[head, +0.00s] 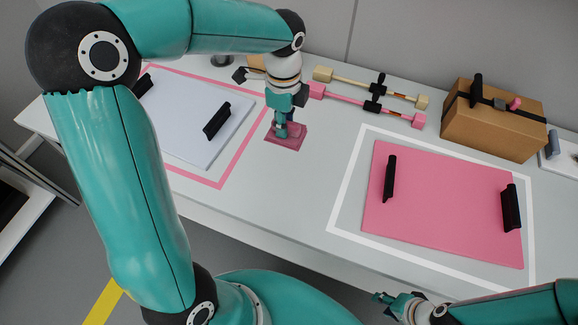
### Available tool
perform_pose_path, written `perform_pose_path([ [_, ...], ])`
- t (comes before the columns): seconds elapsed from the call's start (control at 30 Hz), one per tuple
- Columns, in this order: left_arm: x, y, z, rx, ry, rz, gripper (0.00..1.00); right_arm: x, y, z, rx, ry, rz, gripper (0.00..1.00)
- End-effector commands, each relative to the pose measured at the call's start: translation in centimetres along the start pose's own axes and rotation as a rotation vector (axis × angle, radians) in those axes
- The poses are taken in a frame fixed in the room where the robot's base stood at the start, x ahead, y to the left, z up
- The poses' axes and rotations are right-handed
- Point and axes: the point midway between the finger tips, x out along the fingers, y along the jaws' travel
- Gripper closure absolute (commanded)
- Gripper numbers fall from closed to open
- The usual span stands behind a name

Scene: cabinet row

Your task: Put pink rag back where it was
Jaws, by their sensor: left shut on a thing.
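The pink rag (297,136) is a small dusky-pink square near the middle of the table, right of the pink taped outline (242,160). My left gripper (282,130) comes down on it from above and is shut on it. The fingertips cover part of the rag. I cannot tell whether the rag rests on the table or is just above it. My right gripper (382,299) is low at the front edge of the table, away from the rag. Its fingers are too small and foreshortened to read.
A white board (190,125) with black handles lies inside the pink outline. A pink board (440,205) with black handles lies inside a white outline (345,195). Behind are a cream bar (350,80), a pink bar (350,100) and a cardboard box (490,125).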

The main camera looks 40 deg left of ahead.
Motion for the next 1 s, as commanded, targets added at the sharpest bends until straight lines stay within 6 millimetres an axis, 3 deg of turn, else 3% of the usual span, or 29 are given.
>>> perform_pose_path([
  [0.2, 6.2, 0.1, 0.0, -0.001, -0.001, 0.008, 1.0, 0.1, 0.0, 0.0, 0.0, 0.0, 0.0, 0.6],
  [0.4, 10.6, 0.1, -0.1, -0.001, 0.0, 0.006, 1.0, 0.1, 0.0, 0.0, 0.0, 0.0, 0.0, 0.6],
  [1.0, 16.6, 0.0, -0.1, -0.001, 0.0, 0.001, 1.0, 0.3, 0.1, 0.0, 0.0, 0.0, 0.0, 0.6],
])
